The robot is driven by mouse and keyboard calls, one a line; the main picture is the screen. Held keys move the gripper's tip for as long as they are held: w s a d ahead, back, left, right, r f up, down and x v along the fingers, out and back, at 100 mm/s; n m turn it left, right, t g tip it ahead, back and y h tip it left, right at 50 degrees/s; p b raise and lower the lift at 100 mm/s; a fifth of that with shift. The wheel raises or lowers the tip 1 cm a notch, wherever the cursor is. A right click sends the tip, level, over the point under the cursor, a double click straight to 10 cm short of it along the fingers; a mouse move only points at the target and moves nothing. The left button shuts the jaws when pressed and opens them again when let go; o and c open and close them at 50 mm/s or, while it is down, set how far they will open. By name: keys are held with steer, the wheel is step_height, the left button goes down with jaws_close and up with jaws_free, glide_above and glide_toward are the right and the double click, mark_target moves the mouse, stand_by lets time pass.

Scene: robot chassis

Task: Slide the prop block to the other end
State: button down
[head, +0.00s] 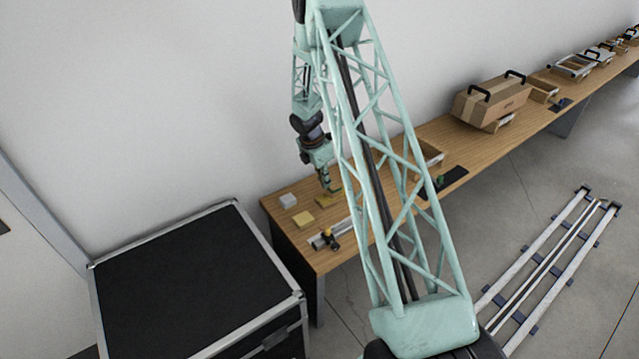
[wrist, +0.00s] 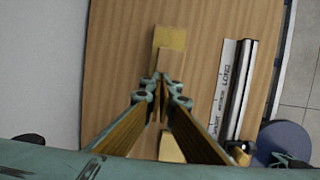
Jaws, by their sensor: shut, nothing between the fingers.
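My gripper (head: 327,190) points down over the near-left end of the wooden table. In the wrist view its fingers (wrist: 160,80) are together, with nothing between them. A pale rail with a dark bar and printed lettering (wrist: 235,90) lies to the right of the fingers, by the table's front edge. A small black-and-yellow piece (head: 330,240) sits at the rail's left part in the head view. Another flat yellow piece (wrist: 170,38) lies ahead of the fingers. I cannot tell for certain which is the prop block.
A black case (head: 190,280) stands left of the table, and the wall is behind it. A cardboard box (head: 490,100) and several trays stand farther along the table. A rail frame (head: 550,260) lies on the floor at right. My arm hides part of the table.

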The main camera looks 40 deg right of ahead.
mark_target(334, 183)
steer(key=shift+s+d+p, duration=0.1)
steer(key=shift+d+p, duration=0.85)
steer(key=shift+d, duration=1.15)
steer(key=shift+a, duration=0.2)
steer(key=shift+a+f, duration=0.1)
steer(key=shift+a, duration=0.35)
steer(key=a, duration=0.2)
steer(key=shift+a+b, duration=0.35)
steer(key=shift+a, duration=0.05)
steer(key=p+v, duration=0.1)
steer(key=v, duration=0.9)
steer(key=shift+p, duration=0.4)
